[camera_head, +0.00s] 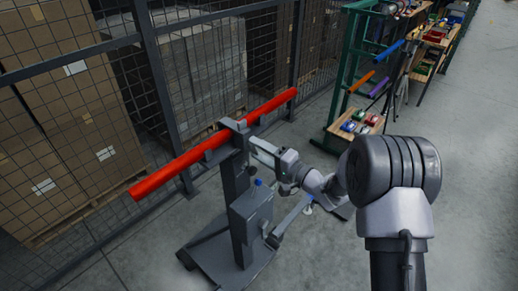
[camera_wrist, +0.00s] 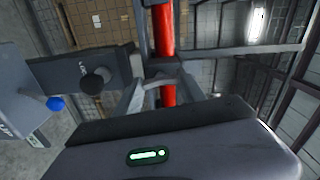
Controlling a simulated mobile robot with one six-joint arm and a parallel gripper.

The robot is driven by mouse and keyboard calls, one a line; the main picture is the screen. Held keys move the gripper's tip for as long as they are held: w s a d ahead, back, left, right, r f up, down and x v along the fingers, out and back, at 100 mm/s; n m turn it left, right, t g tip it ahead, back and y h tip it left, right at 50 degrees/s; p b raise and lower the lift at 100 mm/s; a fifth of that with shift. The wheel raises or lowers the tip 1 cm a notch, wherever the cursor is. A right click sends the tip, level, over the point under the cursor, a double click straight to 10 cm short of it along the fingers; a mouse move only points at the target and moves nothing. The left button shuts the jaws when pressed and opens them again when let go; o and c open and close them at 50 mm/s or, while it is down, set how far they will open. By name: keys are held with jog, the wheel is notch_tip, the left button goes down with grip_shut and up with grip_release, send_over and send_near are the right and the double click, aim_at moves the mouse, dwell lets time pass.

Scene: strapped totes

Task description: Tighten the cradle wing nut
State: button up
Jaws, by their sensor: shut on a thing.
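A long red pipe (camera_head: 180,168) lies across the grey cradle (camera_head: 235,125) on top of a grey stand (camera_head: 236,180). My gripper (camera_head: 253,144) reaches in from the right and its tips meet the side of the cradle just below the pipe. In the wrist view my gripper (camera_wrist: 160,82) is shut at the cradle with the red pipe (camera_wrist: 165,35) right beyond. The wing nut is hidden between the fingertips, so its shape and turn cannot be seen.
The stand carries a grey box (camera_head: 250,215) and a blue knob (camera_head: 258,182); a black knob (camera_wrist: 95,80) shows in the wrist view. A mesh fence (camera_head: 205,70) with cartons is behind. A green rack (camera_head: 345,70) stands right. Floor at lower right is clear.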

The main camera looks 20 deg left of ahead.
dwell(0.4)
jog(key=o, duration=1.4)
jog(key=shift+c, duration=0.2)
jog(key=p+v, duration=0.2)
jog(key=v, duration=1.5)
jog(key=shift+d, duration=0.2)
jog(key=shift+s, duration=0.15)
